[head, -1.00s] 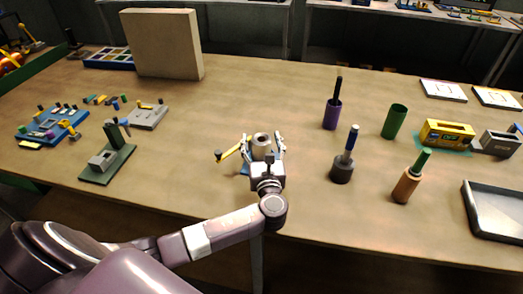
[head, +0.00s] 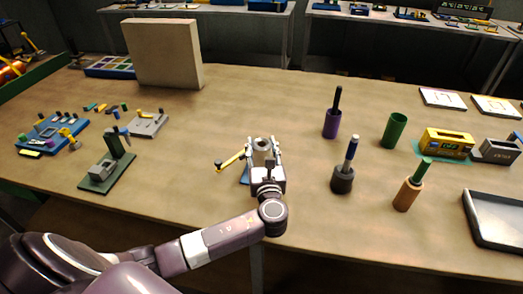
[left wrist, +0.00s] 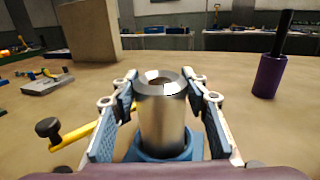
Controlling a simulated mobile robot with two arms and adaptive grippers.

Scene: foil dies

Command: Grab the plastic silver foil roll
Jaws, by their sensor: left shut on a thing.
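The silver foil roll (left wrist: 162,112) is a shiny upright cylinder with a hole in its top. In the left wrist view it stands between the two blue-padded fingers of my left gripper (left wrist: 165,105), its lower end at a blue base (left wrist: 190,148). The left gripper is shut on the roll. A yellow lever with a dark knob (head: 230,161) sticks out to the left of the blue base. My right gripper is in neither view.
To the right stand a purple holder (head: 331,124), a dark holder (head: 342,179), a green cup (head: 395,130), a wooden holder (head: 406,195) and a grey tray (head: 470,206). A green-based fixture (head: 120,180) stands left. A large beige block (head: 160,55) stands behind. Table around the roll is mostly clear.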

